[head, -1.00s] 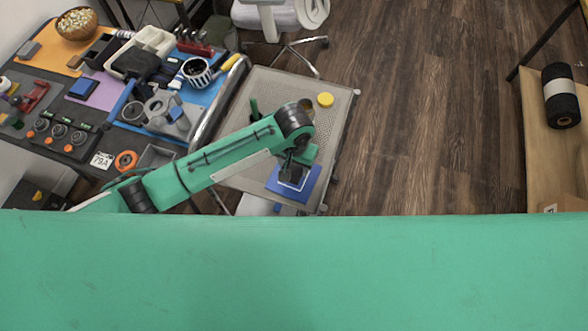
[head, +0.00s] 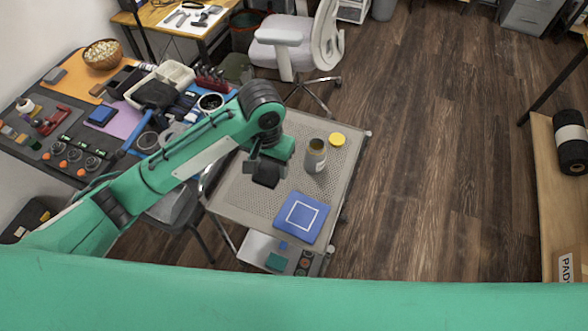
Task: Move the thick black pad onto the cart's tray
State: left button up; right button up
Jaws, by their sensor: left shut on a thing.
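My left gripper (head: 268,163) is shut on a small black block, which looks like the thick black pad (head: 266,176). It holds the pad over the left part of the cart's grey perforated tray (head: 245,200). I cannot tell whether the pad touches the tray. A blue mat with a white square outline (head: 301,217) lies on the tray, to the right of and nearer than the pad. My left arm hides part of the tray's left side. My right gripper is not in view.
A grey-green can (head: 315,156) and a yellow disc (head: 337,140) stand on the tray's far right part. A crowded workbench (head: 72,130) is at the left. A wooden shelf (head: 552,205) with a black roll (head: 571,145) is at the right. The floor between is clear.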

pick_arm(q)
send_over(247, 201)
notch_tip(247, 201, down, 20)
jog(key=shift+r+p, duration=0.1)
jog(key=shift+p, duration=0.75)
jog(key=o, duration=1.2)
notch_tip(247, 201, up, 12)
jog(key=b, duration=0.1)
jog(key=shift+d, duration=0.1)
